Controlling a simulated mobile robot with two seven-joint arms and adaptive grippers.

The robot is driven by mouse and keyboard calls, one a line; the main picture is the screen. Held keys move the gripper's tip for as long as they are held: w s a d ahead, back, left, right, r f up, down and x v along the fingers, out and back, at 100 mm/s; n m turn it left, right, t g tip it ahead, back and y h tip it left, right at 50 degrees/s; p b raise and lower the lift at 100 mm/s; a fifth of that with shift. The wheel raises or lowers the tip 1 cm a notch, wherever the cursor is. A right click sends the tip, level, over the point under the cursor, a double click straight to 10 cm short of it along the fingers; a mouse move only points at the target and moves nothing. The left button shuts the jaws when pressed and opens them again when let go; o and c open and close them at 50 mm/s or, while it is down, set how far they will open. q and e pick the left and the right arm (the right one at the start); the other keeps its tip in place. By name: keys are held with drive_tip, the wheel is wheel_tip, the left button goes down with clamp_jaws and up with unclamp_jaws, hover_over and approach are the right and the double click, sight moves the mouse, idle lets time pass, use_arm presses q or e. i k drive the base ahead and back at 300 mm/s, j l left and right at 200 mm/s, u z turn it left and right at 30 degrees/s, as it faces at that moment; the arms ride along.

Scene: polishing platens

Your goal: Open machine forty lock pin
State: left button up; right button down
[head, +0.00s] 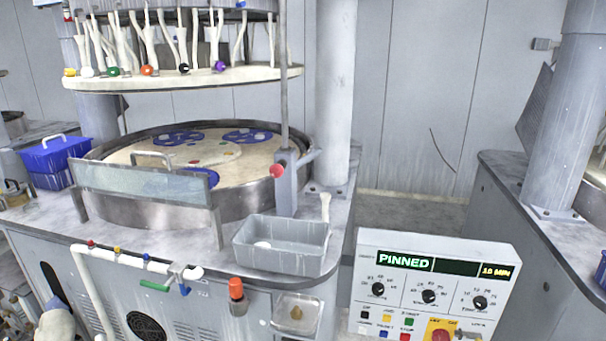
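The machine has a round metal basin (235,205) with a pale platen (215,172) and blue carrier discs (179,138). A grey upright post (286,192) stands at the basin's front right, with a red ball knob (277,171) and a short side lever (303,158). This may be the lock pin, but I cannot be sure. The control panel (436,290) at lower right shows "PINNED" in green and "10 MIN" in yellow. No number forty is readable. Neither of my grippers can be made out.
A grey tray (283,261) with a white item sits on the front ledge. A glass guard (143,181) stands before the basin. White pipes (100,290) with valves and an orange-capped fitting (236,290) project at the front. A blue bin (54,153) stands left; another machine (545,185) stands right.

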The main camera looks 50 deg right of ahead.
sight(276, 169)
drive_tip(key=z, duration=1.35)
drive_tip(key=i+l, duration=0.1)
drive_tip(key=l, duration=0.25)
drive_tip(key=i+l, duration=0.15)
drive_tip(key=l, duration=0.2)
drive_tip(key=i+l, duration=0.1)
drive_tip(key=l, duration=0.2)
